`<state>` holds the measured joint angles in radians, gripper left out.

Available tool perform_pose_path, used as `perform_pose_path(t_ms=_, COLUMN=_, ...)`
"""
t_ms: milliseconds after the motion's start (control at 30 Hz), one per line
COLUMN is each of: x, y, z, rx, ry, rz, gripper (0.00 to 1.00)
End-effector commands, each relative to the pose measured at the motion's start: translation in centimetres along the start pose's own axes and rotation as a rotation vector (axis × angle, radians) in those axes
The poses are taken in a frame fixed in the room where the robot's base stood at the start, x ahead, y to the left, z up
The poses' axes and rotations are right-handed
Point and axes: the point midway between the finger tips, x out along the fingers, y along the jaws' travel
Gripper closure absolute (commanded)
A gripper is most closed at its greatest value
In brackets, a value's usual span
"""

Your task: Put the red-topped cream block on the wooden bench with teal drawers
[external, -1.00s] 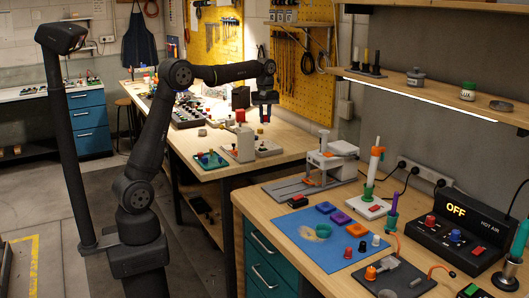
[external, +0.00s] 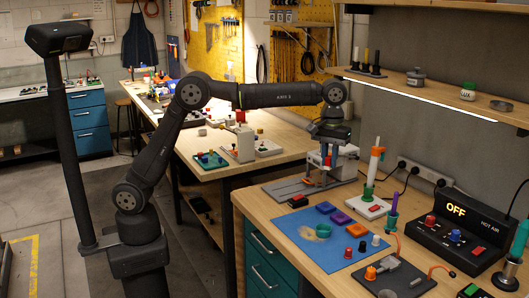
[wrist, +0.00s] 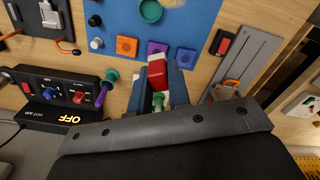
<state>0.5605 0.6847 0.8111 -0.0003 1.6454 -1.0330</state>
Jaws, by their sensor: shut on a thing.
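My gripper (external: 328,146) is shut on the red-topped cream block (wrist: 157,72), which sits between its two blue-grey fingers in the wrist view. In the external view the block shows only as a small red and pale patch (external: 327,160) under the fingers. My gripper holds it in the air over the back part of the wooden bench (external: 255,200), near the grey railed fixture. The bench has teal drawers (external: 272,275) on its front left side. The block's underside is hidden.
A blue mat (external: 322,256) carries trays and knobs. A grey fixture (external: 331,160) and an upright orange-and-white tool (external: 375,160) stand near my gripper. A black hot-air unit (external: 450,225) is at right. A shelf (external: 430,92) hangs above. Some bare wood surrounds the mat.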

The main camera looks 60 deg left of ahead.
Motion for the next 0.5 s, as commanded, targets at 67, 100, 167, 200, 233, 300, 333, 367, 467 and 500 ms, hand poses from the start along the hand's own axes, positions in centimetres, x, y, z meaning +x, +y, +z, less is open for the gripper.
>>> perform_pose_path(t_ms=67, x=0.1, y=2.4, z=3.8, rx=0.067, ry=0.0, rz=0.0, gripper=1.0)
perform_pose_path(t_ms=100, x=0.1, y=3.5, z=5.5, rx=0.097, ry=0.0, rz=0.0, gripper=1.0)
perform_pose_path(t_ms=167, x=0.1, y=4.9, z=8.2, rx=0.142, ry=0.0, rz=0.001, gripper=1.0)
perform_pose_path(t_ms=200, x=0.1, y=5.7, z=10.1, rx=0.172, ry=0.0, rz=0.001, gripper=1.0)
perform_pose_path(t_ms=233, x=0.1, y=6.4, z=11.5, rx=0.195, ry=0.0, rz=0.001, gripper=1.0)
perform_pose_path(t_ms=300, x=0.1, y=7.7, z=14.8, rx=0.247, ry=0.0, rz=0.001, gripper=1.0)
perform_pose_path(t_ms=333, x=0.1, y=8.2, z=16.2, rx=0.268, ry=0.0, rz=0.001, gripper=1.0)
perform_pose_path(t_ms=367, x=0.1, y=8.6, z=17.5, rx=0.287, ry=0.0, rz=0.0, gripper=1.0)
perform_pose_path(t_ms=467, x=0.2, y=9.6, z=21.3, rx=0.345, ry=0.0, rz=0.0, gripper=1.0)
perform_pose_path(t_ms=500, x=0.1, y=9.9, z=22.6, rx=0.364, ry=0.0, rz=0.0, gripper=1.0)
